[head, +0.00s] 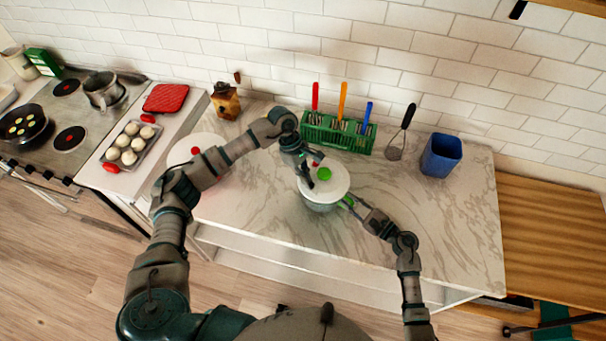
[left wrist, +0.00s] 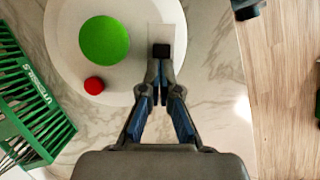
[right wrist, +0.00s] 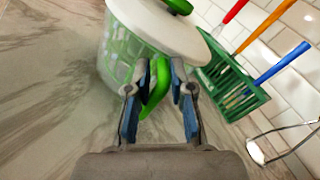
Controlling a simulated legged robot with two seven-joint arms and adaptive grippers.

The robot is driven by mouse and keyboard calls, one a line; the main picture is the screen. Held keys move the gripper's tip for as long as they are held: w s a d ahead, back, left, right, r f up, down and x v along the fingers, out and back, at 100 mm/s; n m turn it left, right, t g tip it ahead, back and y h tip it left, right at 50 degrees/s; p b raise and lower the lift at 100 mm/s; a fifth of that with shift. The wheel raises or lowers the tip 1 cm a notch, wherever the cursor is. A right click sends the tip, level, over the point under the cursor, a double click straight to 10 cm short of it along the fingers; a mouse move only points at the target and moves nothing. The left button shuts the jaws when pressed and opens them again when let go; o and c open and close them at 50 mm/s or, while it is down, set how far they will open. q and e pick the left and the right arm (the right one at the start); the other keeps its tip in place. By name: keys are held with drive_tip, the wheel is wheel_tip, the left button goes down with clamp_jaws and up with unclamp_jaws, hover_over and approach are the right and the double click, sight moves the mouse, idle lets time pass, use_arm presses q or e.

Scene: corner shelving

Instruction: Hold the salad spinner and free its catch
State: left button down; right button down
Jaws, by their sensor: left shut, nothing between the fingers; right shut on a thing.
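The salad spinner (head: 338,182) stands on the marble counter, with a white lid, a green knob (head: 324,174) and a see-through bowl. A small red button (left wrist: 94,86) sits beside the knob. A black catch (left wrist: 161,50) lies on a pale square plate near the lid's edge. My left gripper (left wrist: 160,75) is shut and empty above the lid, its tips right by the catch; I cannot tell whether they touch. My right gripper (right wrist: 158,85) is shut on the spinner's green handle (right wrist: 157,88) at the bowl's side.
A green rack (head: 335,137) with red, orange and blue handles stands behind the spinner. A whisk-like utensil (head: 401,135) and a blue container (head: 441,156) are to its right. A white round item (head: 207,165) is at left, partly behind my left arm. The right front counter is clear.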

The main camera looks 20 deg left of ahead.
use_arm(q)
drive_tip(key=shift+s+d, duration=0.25)
drive_tip(key=shift+d, duration=0.25)
drive_tip(key=shift+s+d, duration=0.2)
drive_tip(key=shift+d, duration=0.3)
use_arm(e)
drive_tip(key=shift+f, duration=0.1)
use_arm(q)
drive_tip(key=shift+a, duration=0.1)
drive_tip(key=shift+w+a, duration=0.15)
drive_tip(key=shift+a, duration=0.1)
drive_tip(key=a, duration=0.1)
drive_tip(key=w+a, duration=0.1)
drive_tip(key=w+a+r, duration=0.1)
drive_tip(key=shift+a+r, duration=0.1)
drive_tip(key=shift+a, duration=0.2)
drive_tip(key=v, duration=0.8)
drive_tip(key=shift+r, duration=0.3)
drive_tip(key=shift+s+a, duration=0.1)
drive_tip(key=shift+a, duration=0.05)
use_arm(e)
drive_tip(key=c, duration=0.9)
unclamp_jaws()
drive_tip(key=shift+c, duration=0.2)
